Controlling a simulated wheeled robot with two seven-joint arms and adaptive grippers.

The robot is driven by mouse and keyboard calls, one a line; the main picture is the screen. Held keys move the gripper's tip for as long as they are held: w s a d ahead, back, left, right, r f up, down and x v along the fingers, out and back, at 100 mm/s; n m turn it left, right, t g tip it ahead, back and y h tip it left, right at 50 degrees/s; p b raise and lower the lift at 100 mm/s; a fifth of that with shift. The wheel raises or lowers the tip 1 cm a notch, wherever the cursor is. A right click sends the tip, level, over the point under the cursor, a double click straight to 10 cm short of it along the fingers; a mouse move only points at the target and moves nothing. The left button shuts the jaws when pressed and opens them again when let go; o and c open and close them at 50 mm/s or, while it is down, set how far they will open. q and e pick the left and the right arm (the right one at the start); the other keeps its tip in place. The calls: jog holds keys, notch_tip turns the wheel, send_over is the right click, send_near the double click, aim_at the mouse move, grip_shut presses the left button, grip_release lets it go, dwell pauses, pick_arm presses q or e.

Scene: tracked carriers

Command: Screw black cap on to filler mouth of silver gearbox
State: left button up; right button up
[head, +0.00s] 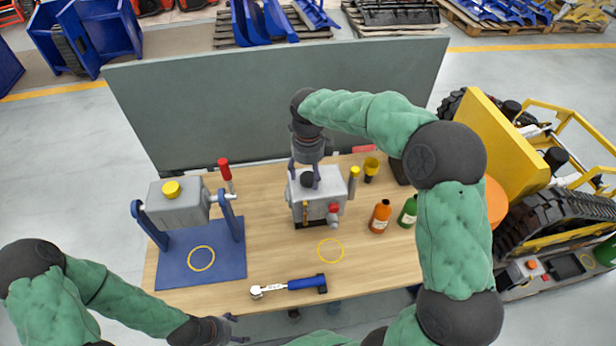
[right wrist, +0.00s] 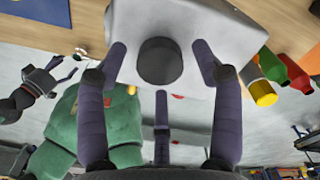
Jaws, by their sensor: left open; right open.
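The silver gearbox (head: 330,188) stands on the wooden table near the middle in the head view. The black cap (head: 307,180) is at the top of the gearbox; in the right wrist view it is a dark round disc (right wrist: 160,61) against the silver top. I cannot tell whether its thread is engaged, and the filler mouth is hidden. My right gripper (head: 304,177) is above the gearbox, pointing down. Its open fingers (right wrist: 160,62) stand on both sides of the cap with gaps. My left gripper (head: 238,330) is open and empty by the table's front edge.
A silver housing with a yellow cap (head: 172,189) sits on a blue stand (head: 170,268) at left. An orange bottle (head: 380,217) and green bottle (head: 408,212) stand right of the gearbox. A blue-handled wrench (head: 300,284) lies in front. A grey panel (head: 230,105) rises behind.

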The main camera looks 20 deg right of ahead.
jog(key=n+p, duration=0.1)
jog(key=n, duration=0.3)
jog(key=shift+r+n, duration=0.1)
jog(key=shift+n, duration=0.2)
jog(key=n+p, duration=0.1)
jog(key=n, duration=0.2)
jog(key=shift+n, duration=0.3)
jog(key=n+p, duration=0.1)
jog(key=n, duration=0.2)
jog(key=shift+n, duration=0.4)
jog(key=n+p, duration=0.1)
jog(key=n, duration=0.4)
jog(key=shift+n, duration=0.4)
jog(key=n+p, duration=0.1)
jog(key=n, duration=0.3)
jog(key=shift+p, duration=0.4)
jog(key=n+p, duration=0.1)
jog(key=n, duration=0.4)
jog(key=shift+n, duration=0.3)
